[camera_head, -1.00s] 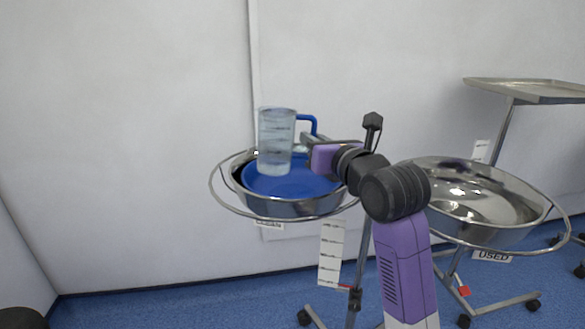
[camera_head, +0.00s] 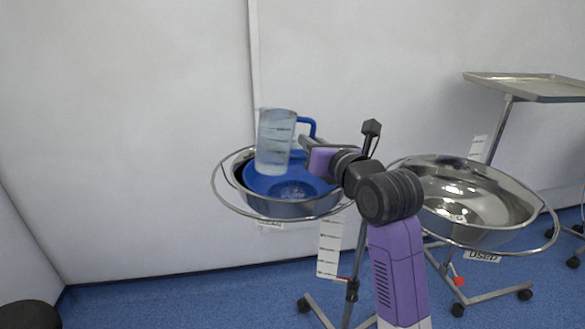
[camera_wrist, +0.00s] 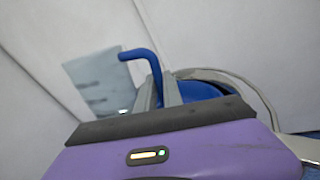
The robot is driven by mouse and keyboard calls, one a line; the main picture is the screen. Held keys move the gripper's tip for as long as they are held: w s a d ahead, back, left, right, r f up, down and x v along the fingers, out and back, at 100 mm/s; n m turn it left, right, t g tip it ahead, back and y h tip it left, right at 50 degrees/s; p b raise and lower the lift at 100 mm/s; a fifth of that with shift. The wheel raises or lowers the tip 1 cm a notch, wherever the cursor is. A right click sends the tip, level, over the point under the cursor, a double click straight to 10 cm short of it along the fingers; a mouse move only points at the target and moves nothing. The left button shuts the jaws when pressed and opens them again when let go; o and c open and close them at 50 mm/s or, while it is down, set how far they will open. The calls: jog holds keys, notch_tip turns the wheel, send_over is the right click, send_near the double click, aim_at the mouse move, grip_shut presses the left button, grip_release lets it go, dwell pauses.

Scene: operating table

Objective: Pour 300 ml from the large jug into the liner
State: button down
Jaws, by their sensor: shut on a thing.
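The large jug (camera_head: 274,142) is clear with dark graduation marks and a blue handle (camera_head: 308,125). It is held above the left bowl and looks slightly tilted. My gripper (camera_head: 304,140) is shut on the blue handle. In the wrist view the gripper fingers (camera_wrist: 159,92) close on the handle (camera_wrist: 146,58), with the jug body (camera_wrist: 98,84) to the left. The blue liner (camera_head: 322,188) sits inside the left steel bowl (camera_head: 268,208), below the jug. A paler, rippled patch shows in the liner's bottom. I cannot read the jug's level.
A second, shiny steel bowl (camera_head: 480,205) on a wheeled stand with a "USED" label (camera_head: 482,256) is at right. A steel tray stand (camera_head: 535,87) is behind it. A marked white strip (camera_head: 329,249) hangs below the left bowl. The wall is close behind.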

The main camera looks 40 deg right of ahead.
jog(key=shift+a+f+p, duration=0.15)
jog(key=shift+a+p, duration=0.05)
jog(key=shift+p, duration=0.8)
jog(key=shift+w+m+p, duration=0.15)
jog(key=shift+m+p, duration=0.25)
jog(key=shift+p, duration=0.7)
jog(key=shift+a+p, duration=0.15)
jog(key=shift+p, duration=1.5)
jog(key=p, duration=0.2)
jog(key=shift+f+p, duration=0.1)
jog(key=shift+p, duration=0.3)
jog(key=p, duration=0.5)
jog(key=shift+a+m+y, duration=0.15)
jog(key=shift+m+y, duration=0.25)
jog(key=p, duration=0.4)
jog(key=shift+r, duration=0.2)
jog(key=shift+f, duration=0.15)
jog(key=shift+m, duration=0.3)
